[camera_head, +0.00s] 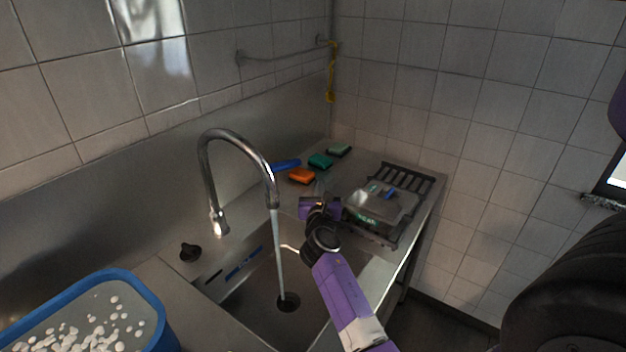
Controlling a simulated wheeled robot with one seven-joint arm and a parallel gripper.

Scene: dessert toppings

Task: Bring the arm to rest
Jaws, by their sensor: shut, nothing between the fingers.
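My arm (345,300) is purple and black and reaches up from the bottom of the view over the right part of the sink (262,290). My gripper (318,190) is at its far end, above the counter behind the sink, between the orange sponge and the clear container. The fingers are small and partly hidden by the wrist. It is shut, with nothing seen held in it.
The tall faucet (240,150) stands left of my arm, its water running into the sink. A clear container (382,207) sits on a dark rack (410,183) right of my gripper. Sponges (302,175) lie behind it. A blue-rimmed tub (150,300) is at lower left.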

